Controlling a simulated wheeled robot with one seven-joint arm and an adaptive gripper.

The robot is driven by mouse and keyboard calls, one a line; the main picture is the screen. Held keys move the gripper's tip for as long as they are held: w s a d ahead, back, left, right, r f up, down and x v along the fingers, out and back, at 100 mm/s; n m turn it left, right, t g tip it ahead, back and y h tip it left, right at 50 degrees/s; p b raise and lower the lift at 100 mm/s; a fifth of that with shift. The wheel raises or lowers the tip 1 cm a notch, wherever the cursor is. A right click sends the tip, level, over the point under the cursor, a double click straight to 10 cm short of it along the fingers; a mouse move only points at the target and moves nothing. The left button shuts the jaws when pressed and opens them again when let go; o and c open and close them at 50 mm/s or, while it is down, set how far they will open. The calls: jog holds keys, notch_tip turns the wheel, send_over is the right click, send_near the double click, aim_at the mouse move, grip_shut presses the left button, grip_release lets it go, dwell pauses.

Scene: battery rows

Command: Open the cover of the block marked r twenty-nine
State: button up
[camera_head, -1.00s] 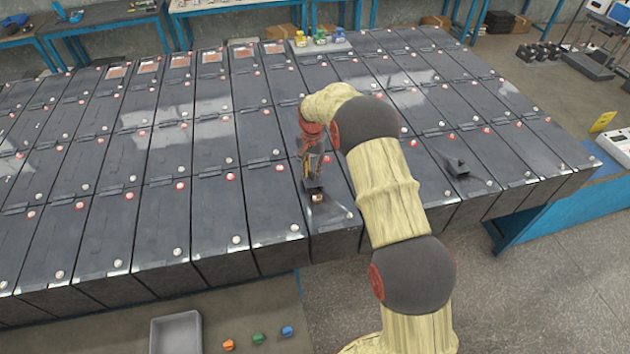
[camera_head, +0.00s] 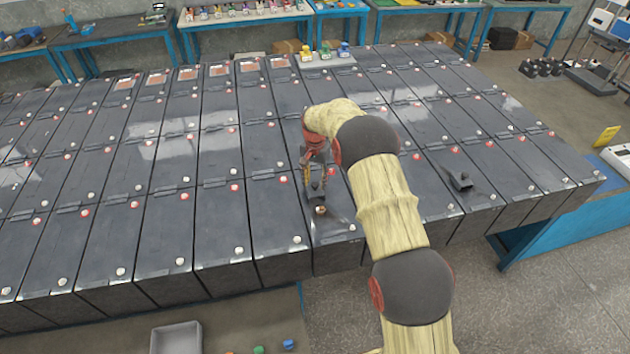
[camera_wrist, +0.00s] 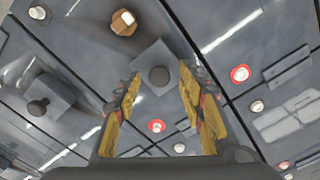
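A small grey square cover with a dark round knob (camera_wrist: 158,76) shows between my fingertips in the wrist view. A bare brass-coloured hexagonal piece (camera_wrist: 123,22) is beside it on the same dark block. In the head view this block (camera_head: 333,255) is in the front row, with the brass piece (camera_head: 320,210) just in front of the cover. My gripper (camera_wrist: 160,85) is open, its yellow-padded fingers on either side of the knob; contact cannot be told. In the head view my gripper (camera_head: 317,188) is over the cover and partly hides it. No block marking is readable.
A second grey cover with a knob (camera_head: 461,181) sits on a block to the right. Dark blocks with red and white caps fill the table closely. A grey tray (camera_head: 176,337) lies at the front left. Open floor lies at the front right.

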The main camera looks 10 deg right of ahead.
aim_at(315, 184)
notch_tip(315, 184, up, 12)
dwell(0.6)
dwell(0.5)
